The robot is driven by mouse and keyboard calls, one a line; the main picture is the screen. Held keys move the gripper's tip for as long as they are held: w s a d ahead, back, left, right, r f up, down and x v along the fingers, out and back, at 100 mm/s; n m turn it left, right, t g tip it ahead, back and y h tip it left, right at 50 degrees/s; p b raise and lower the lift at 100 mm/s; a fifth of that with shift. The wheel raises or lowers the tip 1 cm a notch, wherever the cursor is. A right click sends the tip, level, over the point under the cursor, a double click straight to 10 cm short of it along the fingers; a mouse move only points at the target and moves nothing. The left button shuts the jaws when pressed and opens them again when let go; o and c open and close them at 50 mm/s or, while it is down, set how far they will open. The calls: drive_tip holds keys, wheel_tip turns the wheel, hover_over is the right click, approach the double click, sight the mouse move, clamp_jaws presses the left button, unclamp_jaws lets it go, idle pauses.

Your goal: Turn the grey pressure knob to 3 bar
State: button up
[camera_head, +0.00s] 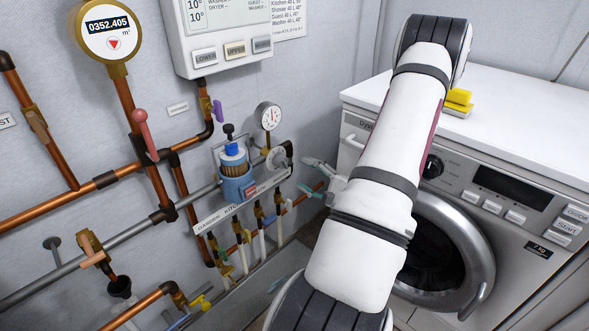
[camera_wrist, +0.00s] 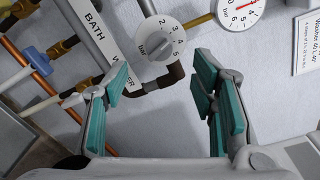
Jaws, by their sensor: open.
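In the head view the knob (camera_head: 277,157) sits on the pipe right of the blue-capped filter. My gripper (camera_wrist: 163,76) is open and empty, its teal pads apart on either side below the knob. In the head view my gripper (camera_head: 308,177) is right of and slightly below the knob, partly hidden behind my arm.
A round pressure gauge (camera_head: 268,116) stands above the knob; it also shows in the wrist view (camera_wrist: 240,8). A filter (camera_head: 235,170) and a labelled valve strip (camera_head: 240,204) lie left and below. A washing machine (camera_head: 490,190) stands at right.

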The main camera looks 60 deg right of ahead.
drive_tip(key=shift+v, duration=1.6)
